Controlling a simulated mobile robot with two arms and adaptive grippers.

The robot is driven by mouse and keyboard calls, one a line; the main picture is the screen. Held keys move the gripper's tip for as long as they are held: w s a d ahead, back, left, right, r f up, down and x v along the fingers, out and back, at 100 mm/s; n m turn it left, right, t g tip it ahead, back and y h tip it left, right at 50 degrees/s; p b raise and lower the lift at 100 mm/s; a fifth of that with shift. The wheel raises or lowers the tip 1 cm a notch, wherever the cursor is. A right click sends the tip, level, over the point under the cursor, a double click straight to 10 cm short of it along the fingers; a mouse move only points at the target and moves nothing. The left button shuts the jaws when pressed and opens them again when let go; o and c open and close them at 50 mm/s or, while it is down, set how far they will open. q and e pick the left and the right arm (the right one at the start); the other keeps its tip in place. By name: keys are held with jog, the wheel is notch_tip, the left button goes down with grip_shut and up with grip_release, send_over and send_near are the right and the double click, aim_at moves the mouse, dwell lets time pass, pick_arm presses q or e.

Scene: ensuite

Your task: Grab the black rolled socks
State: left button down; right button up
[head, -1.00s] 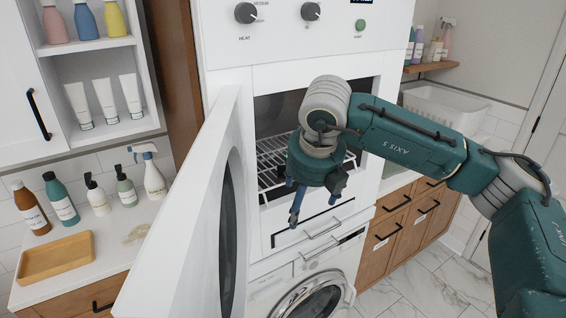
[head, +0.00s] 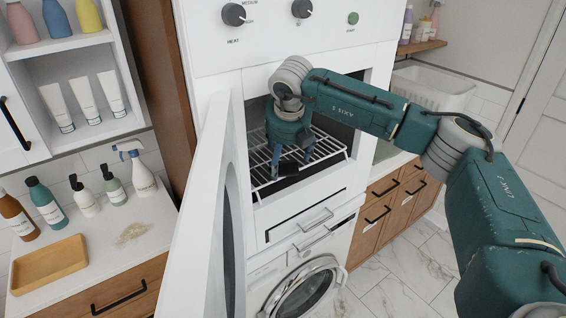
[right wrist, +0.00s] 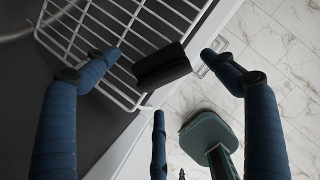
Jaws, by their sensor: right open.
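The black rolled socks (right wrist: 162,67) lie at the front edge of the white wire rack (right wrist: 128,28) in the right wrist view. In the head view they show as a dark roll (head: 288,168) near the fingertips, partly hard to tell from the gripper. My right gripper (right wrist: 158,68) is open, with blue fingers on either side of the socks and a gap on each side. In the head view my right gripper (head: 290,172) reaches inside the open dryer (head: 335,200) above the rack (head: 325,148). My left gripper is not in view.
The open white door (head: 208,210) stands just left of the opening. A washer (head: 305,290) is below. A counter (head: 150,215) with bottles and a wooden tray (head: 48,264) is at left. Marble floor (head: 400,270) at right is clear.

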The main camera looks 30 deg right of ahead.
aim_at(284, 162)
jog(key=shift+w+d+f+p, duration=0.1)
jog(key=shift+w+f+p, duration=0.1)
jog(key=shift+f+p, duration=0.3)
jog(key=p+x, duration=0.1)
jog(key=x, duration=0.2)
jog(key=shift+w+f, duration=0.1)
jog(key=shift+f, duration=0.05)
jog(key=shift+w+d+f, duration=0.1)
jog(key=shift+f, duration=0.2)
jog(key=shift+r, duration=0.1)
jog(key=c, duration=0.7)
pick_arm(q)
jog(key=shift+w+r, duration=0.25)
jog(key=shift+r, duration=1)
pick_arm(e)
jog(key=c, duration=0.6)
